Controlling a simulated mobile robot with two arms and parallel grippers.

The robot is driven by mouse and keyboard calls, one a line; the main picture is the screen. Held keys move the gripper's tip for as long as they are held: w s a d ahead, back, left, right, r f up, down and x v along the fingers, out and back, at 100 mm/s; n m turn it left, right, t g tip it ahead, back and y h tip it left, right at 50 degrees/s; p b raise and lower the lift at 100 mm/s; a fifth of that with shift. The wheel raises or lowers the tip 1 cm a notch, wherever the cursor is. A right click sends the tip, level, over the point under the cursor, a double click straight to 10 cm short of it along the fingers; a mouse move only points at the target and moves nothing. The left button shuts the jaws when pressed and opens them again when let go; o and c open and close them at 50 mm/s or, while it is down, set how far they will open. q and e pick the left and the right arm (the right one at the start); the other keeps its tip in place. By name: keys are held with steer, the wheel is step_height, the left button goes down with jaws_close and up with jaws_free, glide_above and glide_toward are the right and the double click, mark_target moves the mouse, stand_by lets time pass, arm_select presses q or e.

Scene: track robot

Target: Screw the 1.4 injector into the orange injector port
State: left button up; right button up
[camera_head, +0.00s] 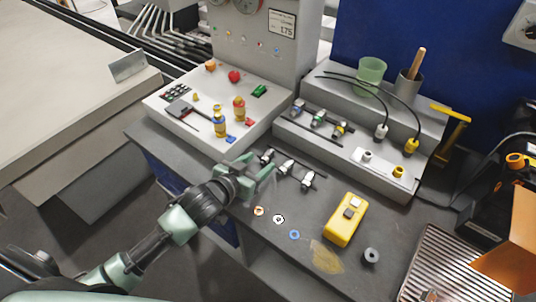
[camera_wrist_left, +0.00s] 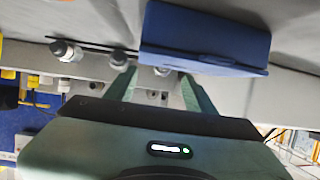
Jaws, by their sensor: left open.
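My left gripper (camera_head: 256,170) is open just beside the left end of this row. In the left wrist view, the open fingers (camera_wrist_left: 158,88) have a silver fitting (camera_wrist_left: 160,71) between them, partly hidden by a blue block (camera_wrist_left: 205,38).
A stepped grey rack (camera_head: 375,185) behind holds more injectors and cables. A yellow meter (camera_head: 344,220) and small orange (camera_head: 259,211), white (camera_head: 279,219) and blue (camera_head: 294,235) rings lie in front. The control console (camera_head: 190,130) stands at the left.

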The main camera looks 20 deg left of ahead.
mark_target(264, 158)
arm_select(q)
steer(key=x, duration=0.4)
steer(key=shift+a+p, duration=0.15)
steer(key=shift+p, duration=0.2)
steer(key=shift+w+f, duration=0.25)
steer(key=shift+w, duration=0.1)
jaws_close()
steer(key=shift+r, duration=0.1)
